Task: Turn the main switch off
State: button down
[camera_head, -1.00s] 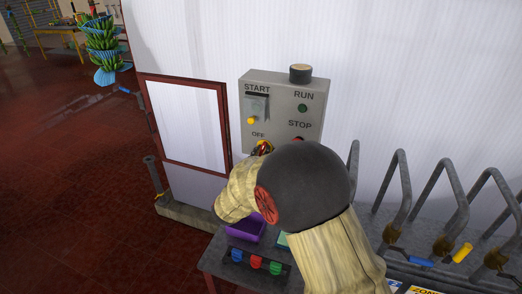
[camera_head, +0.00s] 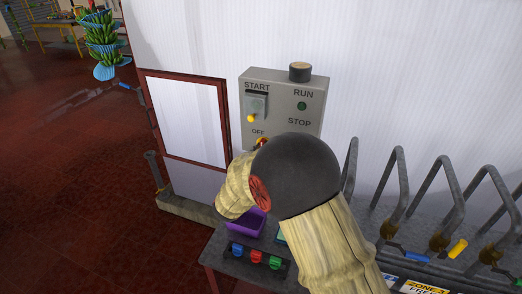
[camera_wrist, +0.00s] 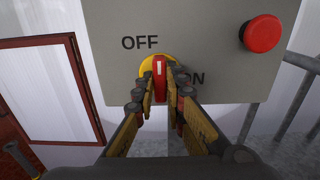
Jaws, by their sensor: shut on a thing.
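The main switch is a red rotary handle (camera_wrist: 159,67) on a yellow disc, low on the grey control box (camera_head: 312,88). In the wrist view the handle stands roughly upright, with a white mark at its top. OFF is printed to its upper left and ON to its right, partly covered. My gripper (camera_wrist: 160,93) is shut on the handle, one finger at each side. In the head view only a bit of the switch (camera_head: 262,141) shows; my arm hides the gripper.
A red stop button (camera_wrist: 262,34) is to the right of the switch. The box also has a yellow-tipped start lever (camera_head: 252,117) and a green run light (camera_head: 302,106). Below are a purple bin (camera_head: 248,224) and colored clips. Grey metal hooks (camera_head: 400,190) stand at right.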

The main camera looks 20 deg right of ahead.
jog(key=c, duration=1.8)
grip_release()
jog(key=shift+c, duration=0.2)
jog(key=v, duration=1.2)
